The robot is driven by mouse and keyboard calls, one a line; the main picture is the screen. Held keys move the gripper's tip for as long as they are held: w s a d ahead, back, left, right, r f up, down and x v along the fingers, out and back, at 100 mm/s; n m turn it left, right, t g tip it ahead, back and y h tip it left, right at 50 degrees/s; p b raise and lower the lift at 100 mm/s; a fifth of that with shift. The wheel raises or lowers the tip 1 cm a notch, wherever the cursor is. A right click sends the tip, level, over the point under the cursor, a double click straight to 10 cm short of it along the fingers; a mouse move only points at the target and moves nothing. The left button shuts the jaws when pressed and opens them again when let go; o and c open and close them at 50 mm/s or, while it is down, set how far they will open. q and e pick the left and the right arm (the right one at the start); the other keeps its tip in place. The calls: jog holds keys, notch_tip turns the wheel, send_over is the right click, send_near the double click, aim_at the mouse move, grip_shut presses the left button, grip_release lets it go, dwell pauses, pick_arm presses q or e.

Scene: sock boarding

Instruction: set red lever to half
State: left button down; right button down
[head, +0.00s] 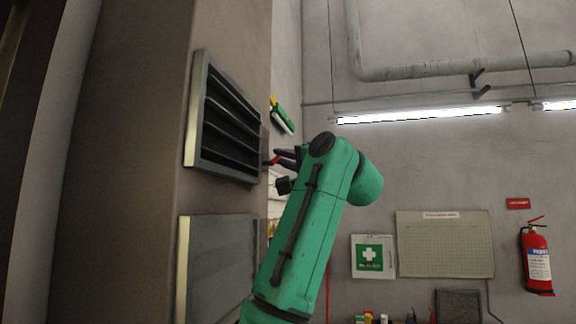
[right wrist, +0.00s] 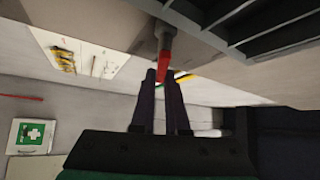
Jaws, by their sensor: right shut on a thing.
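The red lever (right wrist: 164,60) shows in the right wrist view, with a grey shaft running up from it to the wall beside a dark slatted panel. In the head view a small red bit of the lever (head: 272,161) shows just right of the louvred vent's edge. My right gripper (head: 279,157) is there at the lever, at the end of my green arm. In the right wrist view the two dark fingers of my right gripper (right wrist: 161,74) are close together on the lever's red end. The lever's mount is mostly hidden. My left gripper is not in view.
The louvred vent (head: 222,122) stands out from the wall just left of the right gripper. A grey panel (head: 220,268) is below it. A fire extinguisher (head: 536,258), first-aid sign (head: 373,256) and pegboard (head: 445,262) hang on the back wall.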

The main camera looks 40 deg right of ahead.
jog(key=shift+s+a+r+n+t+y+b, duration=0.2)
jog(key=shift+n+t+y+b, duration=0.45)
jog(key=shift+n, duration=0.5)
jog(key=shift+s+a+r+n+t+y+b, duration=0.1)
jog(key=shift+r+n+t+y+b, duration=0.15)
jog(key=shift+n+t+y+b, duration=0.7)
jog(key=shift+s+a+r+n+t+y+b, duration=0.15)
jog(key=shift+n+y+b, duration=0.35)
jog(key=shift+n, duration=0.9)
jog(key=shift+r+y, duration=0.1)
jog(key=shift+y, duration=0.2)
jog(key=c, duration=1)
grip_release()
jog(key=shift+o, duration=0.4)
jog(key=shift+s+d, duration=0.3)
jog(key=shift+s, duration=0.05)
jog(key=d+r+b+v, duration=0.1)
jog(key=b+v, duration=0.9)
jog(key=v, duration=0.5)
jog(key=shift+s+f, duration=0.25)
jog(key=shift+s, duration=0.4)
